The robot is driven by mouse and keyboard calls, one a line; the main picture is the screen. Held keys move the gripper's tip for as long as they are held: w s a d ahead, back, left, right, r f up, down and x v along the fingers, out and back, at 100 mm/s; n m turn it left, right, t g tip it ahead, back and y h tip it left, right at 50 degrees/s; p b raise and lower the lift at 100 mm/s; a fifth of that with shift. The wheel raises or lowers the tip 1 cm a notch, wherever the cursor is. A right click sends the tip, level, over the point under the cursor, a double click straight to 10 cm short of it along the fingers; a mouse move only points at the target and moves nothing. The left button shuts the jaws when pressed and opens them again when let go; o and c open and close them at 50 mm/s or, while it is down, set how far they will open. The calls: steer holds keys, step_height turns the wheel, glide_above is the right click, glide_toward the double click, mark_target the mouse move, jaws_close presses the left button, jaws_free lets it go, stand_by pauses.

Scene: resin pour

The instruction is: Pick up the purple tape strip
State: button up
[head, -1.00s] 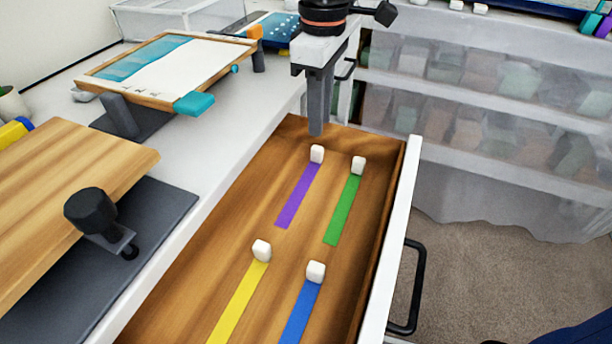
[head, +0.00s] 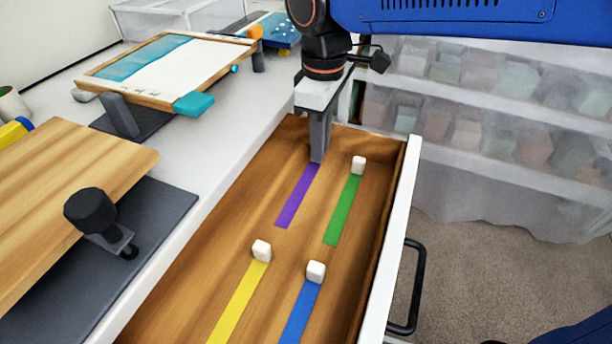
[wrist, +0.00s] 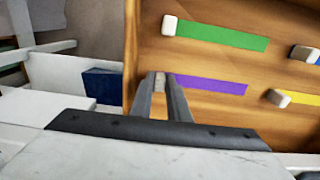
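The purple tape strip (head: 297,197) lies flat in the open wooden drawer (head: 220,262), left of the green strip. It also shows in the wrist view (wrist: 212,86). My gripper (head: 317,160) points down at the strip's far end. In the wrist view my gripper (wrist: 160,77) has one finger on each side of the small white block (wrist: 160,80) at the end of the purple strip. The block fills the gap between the fingertips, but I cannot tell whether they press on it. The fingers hide this block in the head view.
The green strip (head: 343,212), yellow strip (head: 238,305) and blue strip (head: 300,313) lie nearby, each with a white block at its far end. The drawer's white front (head: 404,200) stands on the right, the white worktop (head: 215,160) on the left.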

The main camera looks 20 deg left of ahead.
jaws_close()
steer(key=shift+r, duration=0.15)
step_height(320, 180, up, 10)
stand_by(0.3)
